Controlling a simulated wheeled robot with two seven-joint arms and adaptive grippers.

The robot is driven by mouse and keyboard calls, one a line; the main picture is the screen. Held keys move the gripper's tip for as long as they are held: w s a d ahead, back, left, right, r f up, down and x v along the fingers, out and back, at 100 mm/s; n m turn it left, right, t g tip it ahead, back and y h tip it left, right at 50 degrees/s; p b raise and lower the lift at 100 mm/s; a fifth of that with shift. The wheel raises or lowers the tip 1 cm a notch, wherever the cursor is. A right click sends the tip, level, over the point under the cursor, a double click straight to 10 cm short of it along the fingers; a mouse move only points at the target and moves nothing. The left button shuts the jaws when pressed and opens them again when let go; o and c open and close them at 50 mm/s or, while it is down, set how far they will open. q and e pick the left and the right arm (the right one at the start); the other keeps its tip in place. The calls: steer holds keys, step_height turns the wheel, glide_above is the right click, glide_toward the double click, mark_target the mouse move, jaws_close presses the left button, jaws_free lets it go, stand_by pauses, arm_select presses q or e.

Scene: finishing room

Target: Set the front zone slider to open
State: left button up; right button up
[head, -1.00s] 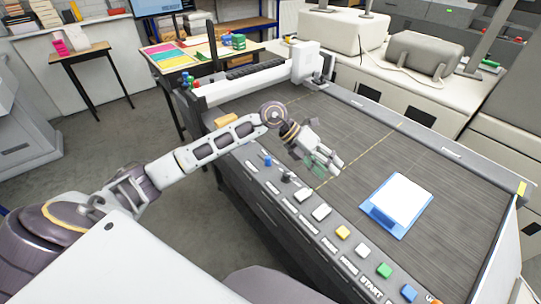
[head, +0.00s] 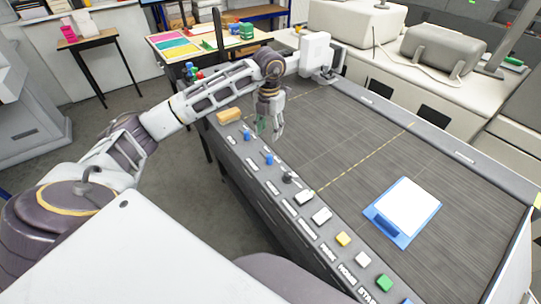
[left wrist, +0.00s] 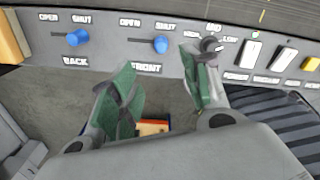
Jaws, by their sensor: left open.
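The front zone slider is a blue knob (left wrist: 160,44) above the label FRONT in the left wrist view. It stands at the right end of its slot, under SHUT. In the head view the same knob (head: 269,158) is on the machine's front panel. A like blue knob (left wrist: 78,37) over BACK also stands at its SHUT side; it shows in the head view (head: 247,134). My left gripper (head: 271,128) points down, open and empty, over the panel edge near both knobs. In the wrist view its green-padded fingers (left wrist: 162,72) are apart, with the front knob beyond their gap, untouched.
A black dial (left wrist: 210,45) sits right of the front slider, close behind the right finger. White, yellow and green buttons (head: 383,282) follow along the panel. A wooden block (head: 230,115) lies at the panel's far end. A blue clipboard (head: 385,231) lies on the dark bed.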

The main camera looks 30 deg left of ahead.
mark_target(269, 156)
arm_select(q)
steer(key=shift+s, duration=0.1)
steer(key=shift+f, duration=0.1)
steer(key=shift+f+p, duration=1.5)
steer(key=shift+f, duration=5.35)
jaws_close()
